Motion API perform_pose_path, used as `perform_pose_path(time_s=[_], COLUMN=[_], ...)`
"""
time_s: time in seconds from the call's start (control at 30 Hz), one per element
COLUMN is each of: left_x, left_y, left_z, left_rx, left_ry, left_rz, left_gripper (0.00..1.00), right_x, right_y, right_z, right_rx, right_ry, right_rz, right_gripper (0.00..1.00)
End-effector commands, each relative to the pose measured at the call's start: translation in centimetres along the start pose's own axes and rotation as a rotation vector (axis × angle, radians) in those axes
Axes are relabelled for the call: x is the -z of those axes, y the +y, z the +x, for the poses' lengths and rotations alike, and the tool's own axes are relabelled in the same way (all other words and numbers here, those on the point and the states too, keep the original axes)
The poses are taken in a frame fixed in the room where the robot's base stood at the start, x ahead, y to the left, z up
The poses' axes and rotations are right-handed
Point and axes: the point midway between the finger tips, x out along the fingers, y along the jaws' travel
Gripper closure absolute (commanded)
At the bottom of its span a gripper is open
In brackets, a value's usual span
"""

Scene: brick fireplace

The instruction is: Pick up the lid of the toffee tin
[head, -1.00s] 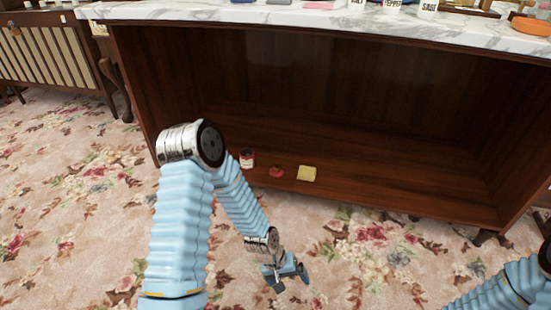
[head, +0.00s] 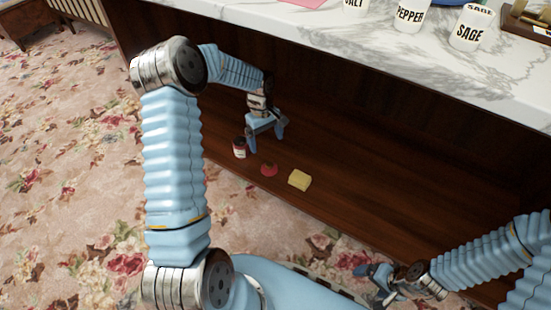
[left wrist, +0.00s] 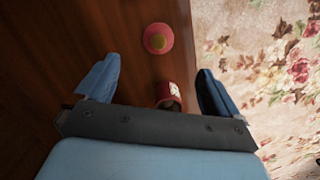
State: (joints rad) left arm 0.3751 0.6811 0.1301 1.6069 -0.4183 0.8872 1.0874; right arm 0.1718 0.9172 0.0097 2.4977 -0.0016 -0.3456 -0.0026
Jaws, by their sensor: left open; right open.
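A small red tin (head: 239,149) with a pale label and a dark top stands on the wooden cabinet floor near its front edge. Beside it lies a round red piece (head: 268,170) with a small darker knob-like middle, apparently the lid. In the left wrist view the red piece (left wrist: 157,39) lies beyond the fingertips, and the tin (left wrist: 168,94) shows between the fingers, partly hidden by the gripper. My left gripper (head: 266,140) is open and empty, just above and behind the tin in the head view. My right gripper (head: 368,284) is open and empty, low at the right.
A yellow block (head: 299,180) lies right of the red piece. The marble top (head: 370,60) overhangs the cabinet and carries salt, pepper (head: 409,16) and sage (head: 470,28) pots. The cabinet floor to the right is bare. Flowered carpet (head: 70,150) lies in front.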

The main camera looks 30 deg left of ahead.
Motion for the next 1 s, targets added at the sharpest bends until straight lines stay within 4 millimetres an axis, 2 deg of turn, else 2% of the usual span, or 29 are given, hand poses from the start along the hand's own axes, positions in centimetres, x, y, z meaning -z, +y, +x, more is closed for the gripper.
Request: perform_pose_path(time_s=[0.07,0.17,0.4,0.5,0.77,1.0], left_x=[0.3,0.5,0.4,0.5,0.5,0.5], left_y=[-0.1,-0.3,-0.3,-0.3,-0.3,-0.3], left_z=[-0.4,0.3,5.2,6.8,8.6,12.5], left_rx=[0.006,0.011,0.011,0.01,0.009,0.009], left_ry=[0.004,0.005,0.002,0.004,0.004,0.004], left_rz=[-0.014,-0.021,-0.02,-0.02,-0.019,-0.019], left_gripper=[0.04,0.04,0.04,0.04,0.04,0.04], right_x=[0.0,0.0,-0.1,-0.1,-0.1,0.0], right_y=[0.0,0.0,0.2,0.3,0.4,0.7], right_z=[-0.1,0.1,1.0,1.2,1.4,2.1], right_rx=[0.0,0.0,0.002,0.002,0.003,0.003], right_ry=[-0.001,-0.001,-0.004,-0.004,-0.003,-0.001], right_rz=[0.0,0.0,-0.001,-0.001,-0.001,0.0], right_gripper=[0.09,0.09,0.09,0.09,0.09,0.09])
